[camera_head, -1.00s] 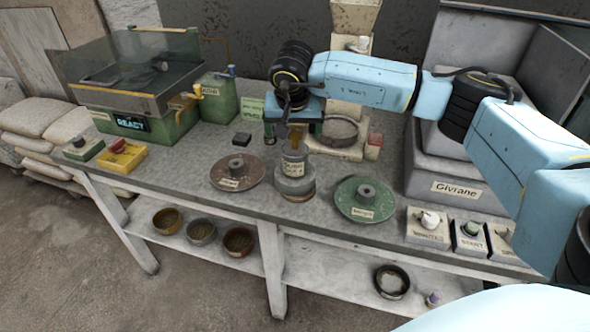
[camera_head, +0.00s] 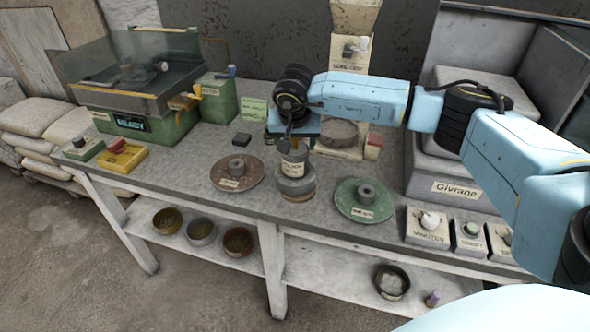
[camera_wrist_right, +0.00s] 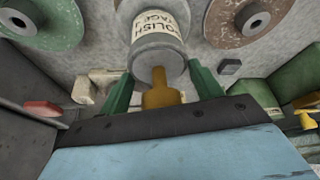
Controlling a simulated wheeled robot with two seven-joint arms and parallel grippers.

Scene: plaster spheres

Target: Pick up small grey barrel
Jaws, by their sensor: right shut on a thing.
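The small grey barrel (camera_head: 295,184) stands upright near the middle of the table, with a pale label on its upper part. In the right wrist view the barrel (camera_wrist_right: 160,40) carries a "POLISH STAGE" label, and a brass-coloured piece (camera_wrist_right: 163,96) projects from the end facing the camera. My right gripper (camera_head: 293,140) is directly above and around the barrel's top, its green fingers (camera_wrist_right: 161,72) shut on its two sides. My left gripper is not in view.
A brown disc (camera_head: 221,181) lies left of the barrel and a green disc (camera_head: 350,208) right. A round-topped stand (camera_head: 350,150) is behind the gripper. The green machine (camera_head: 150,125) is at left, the grey Givrane block (camera_head: 430,186) and switch boxes (camera_head: 427,233) at right.

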